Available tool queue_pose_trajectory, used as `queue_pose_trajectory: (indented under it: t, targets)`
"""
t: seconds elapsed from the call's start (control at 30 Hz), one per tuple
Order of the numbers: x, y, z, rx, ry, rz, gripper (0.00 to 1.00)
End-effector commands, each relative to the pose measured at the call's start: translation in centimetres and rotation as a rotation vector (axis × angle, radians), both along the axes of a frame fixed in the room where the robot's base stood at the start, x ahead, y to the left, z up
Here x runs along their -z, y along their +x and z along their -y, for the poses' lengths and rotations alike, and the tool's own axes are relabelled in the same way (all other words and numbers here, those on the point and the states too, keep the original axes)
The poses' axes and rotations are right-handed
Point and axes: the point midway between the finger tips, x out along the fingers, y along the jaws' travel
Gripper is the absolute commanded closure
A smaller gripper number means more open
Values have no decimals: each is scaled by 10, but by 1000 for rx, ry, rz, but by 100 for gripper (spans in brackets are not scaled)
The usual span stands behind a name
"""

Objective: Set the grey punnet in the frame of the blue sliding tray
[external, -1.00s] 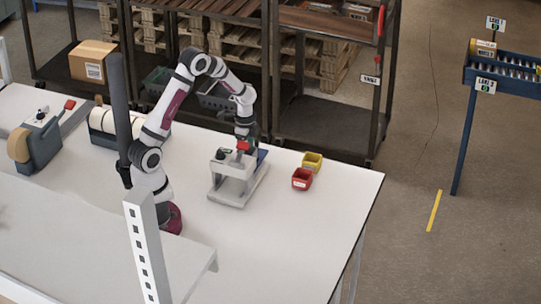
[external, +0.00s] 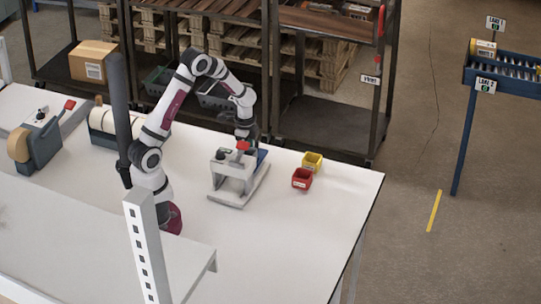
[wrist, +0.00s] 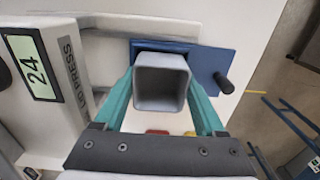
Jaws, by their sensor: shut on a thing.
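The grey punnet (wrist: 162,80) is a square, open-topped, empty cup in the middle of the wrist view. My gripper (wrist: 161,88) is shut on it, with a teal finger against each side. The blue sliding tray (wrist: 213,66) shows behind and to the right of the punnet, with a black knob at its right. In the external view my gripper (external: 246,133) is low behind the press, by the blue tray (external: 262,156), and the punnet is not discernible.
The table front right is clear.

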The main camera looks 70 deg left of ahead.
Motion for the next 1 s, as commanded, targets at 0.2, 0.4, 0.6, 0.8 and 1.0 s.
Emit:
queue_pose_trajectory:
  t: [0.2,0.4,0.6,0.8,1.0]
  targets:
    - [6,-1,0,-1,-1,-3,81]
    - [6,-2,1,-1,-2,-5,10]
    - [7,-3,2,-3,-4,-7,0]
    - [7,-3,2,-5,-6,-7,0]
    - [-9,-1,2,-6,-4,-4,0]
